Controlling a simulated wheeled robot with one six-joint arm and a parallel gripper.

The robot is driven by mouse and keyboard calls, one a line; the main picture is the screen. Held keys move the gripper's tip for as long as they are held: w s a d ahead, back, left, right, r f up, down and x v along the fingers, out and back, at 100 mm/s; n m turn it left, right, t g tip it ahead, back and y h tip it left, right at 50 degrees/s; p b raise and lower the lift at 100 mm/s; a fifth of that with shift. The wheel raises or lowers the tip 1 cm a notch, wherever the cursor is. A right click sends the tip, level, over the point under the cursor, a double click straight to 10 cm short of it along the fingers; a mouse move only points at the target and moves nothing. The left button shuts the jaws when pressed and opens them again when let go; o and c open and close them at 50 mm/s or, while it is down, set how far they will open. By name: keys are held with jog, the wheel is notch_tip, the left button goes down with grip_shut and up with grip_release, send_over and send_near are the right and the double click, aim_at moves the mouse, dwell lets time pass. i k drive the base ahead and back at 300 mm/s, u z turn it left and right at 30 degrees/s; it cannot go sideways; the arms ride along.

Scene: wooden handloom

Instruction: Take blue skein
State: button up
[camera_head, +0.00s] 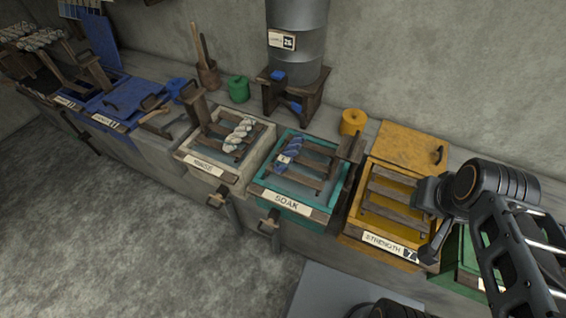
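A blue skein (289,153) with a pale patch lies over the wooden slats at the back left of the teal vat (262,198) labelled SOAK. My gripper (428,222) is at the right, above the right side of the yellow vat (352,232) labelled STRENGTH. It is well to the right of the blue skein and apart from it. Its dark fingers are seen edge-on and small, so I cannot tell whether they are open or shut. I see nothing held in it.
A cream vat (184,156) with a pale skein (239,134) stands left of the teal one. A wooden upright (349,148) rises at the teal vat's right. A raised yellow lid (408,147), yellow spool (353,121) and metal drum (297,50) stand behind.

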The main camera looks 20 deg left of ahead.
aim_at(281, 165)
jog(key=z, duration=0.15)
jog(key=k, duration=0.2)
jog(key=z, duration=2.9)
jog(key=k, duration=2.7)
jog(key=u, duration=2.2)
jog(key=i, duration=0.5)
jog(key=z, duration=0.1)
